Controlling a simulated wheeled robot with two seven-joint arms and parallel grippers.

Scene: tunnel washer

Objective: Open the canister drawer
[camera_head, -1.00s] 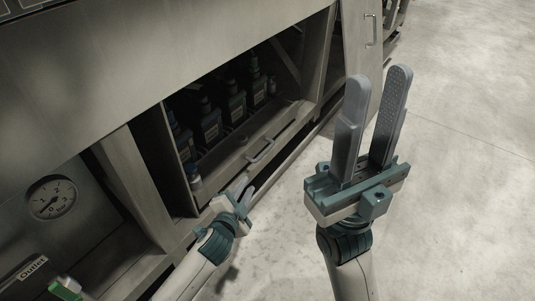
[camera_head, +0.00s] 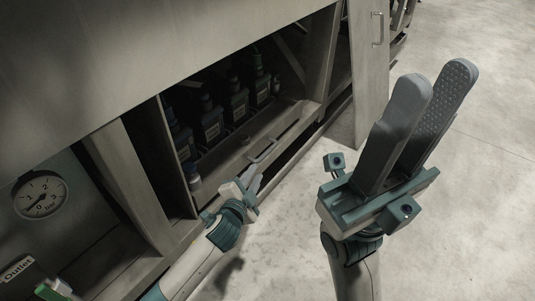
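The canister drawer (camera_head: 228,156) sits low in the cabinet opening, with a bar handle (camera_head: 263,151) on its front. Several dark canisters (camera_head: 210,122) stand in a row behind the drawer front. My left gripper (camera_head: 255,180) is just below the handle, with its fingers pointing up towards it. A small gap shows between its fingers, and it appears apart from the handle. My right gripper (camera_head: 432,85) is raised close to the camera at the right, open and empty, away from the drawer.
A pressure gauge (camera_head: 40,195) and an "Outlet" label (camera_head: 17,269) are on the machine at the left. A cabinet post (camera_head: 128,180) stands left of the drawer. A panel with a handle (camera_head: 377,29) stands at the upper right. The floor (camera_head: 490,200) at the right is clear.

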